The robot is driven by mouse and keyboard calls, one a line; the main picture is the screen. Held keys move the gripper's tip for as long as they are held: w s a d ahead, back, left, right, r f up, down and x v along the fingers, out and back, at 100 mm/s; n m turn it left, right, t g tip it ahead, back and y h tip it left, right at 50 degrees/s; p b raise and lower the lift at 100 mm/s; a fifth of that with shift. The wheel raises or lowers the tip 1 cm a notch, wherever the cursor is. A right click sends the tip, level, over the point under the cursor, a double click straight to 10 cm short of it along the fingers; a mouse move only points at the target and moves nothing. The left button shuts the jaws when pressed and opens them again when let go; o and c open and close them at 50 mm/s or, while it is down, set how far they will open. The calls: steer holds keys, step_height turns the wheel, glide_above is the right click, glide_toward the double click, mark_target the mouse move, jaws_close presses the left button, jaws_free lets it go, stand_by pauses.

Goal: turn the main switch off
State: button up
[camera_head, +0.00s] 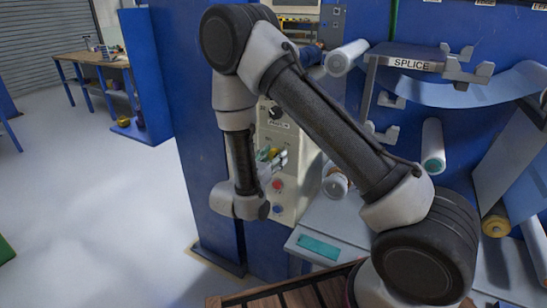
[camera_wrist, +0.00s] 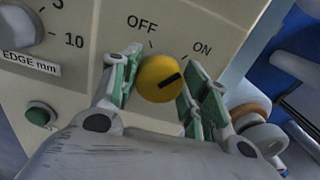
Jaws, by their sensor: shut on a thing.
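The main switch is a yellow round knob (camera_wrist: 157,72) on a beige panel, with the words OFF at its upper left and ON at its upper right. Its black pointer mark points right and slightly up, toward the ON side. My gripper (camera_wrist: 160,80) has its green-padded fingers on the left and right of the knob and is shut on it. In the head view my gripper (camera_head: 270,157) reaches the panel front, and a bit of the yellow knob (camera_head: 272,152) shows between the fingers.
A grey knob (camera_wrist: 18,26) labelled EDGE mm and a green button (camera_wrist: 39,115) lie left of the switch. A red button (camera_head: 278,185) and a blue button (camera_head: 278,209) sit below. White rollers (camera_head: 433,145) and a SPLICE shelf (camera_head: 410,60) stand to the right.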

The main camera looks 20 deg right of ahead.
steer(key=shift+n, duration=0.4)
steer(key=n, duration=0.2)
steer(key=shift+n, duration=0.4)
steer(key=n, duration=0.3)
steer(key=shift+w+a+n, duration=0.1)
steer(key=shift+n, duration=0.3)
steer(key=n, duration=0.6)
steer(key=shift+f, duration=0.15)
steer(key=shift+n, duration=0.4)
steer(key=o, duration=1)
steer(key=v, duration=1.2)
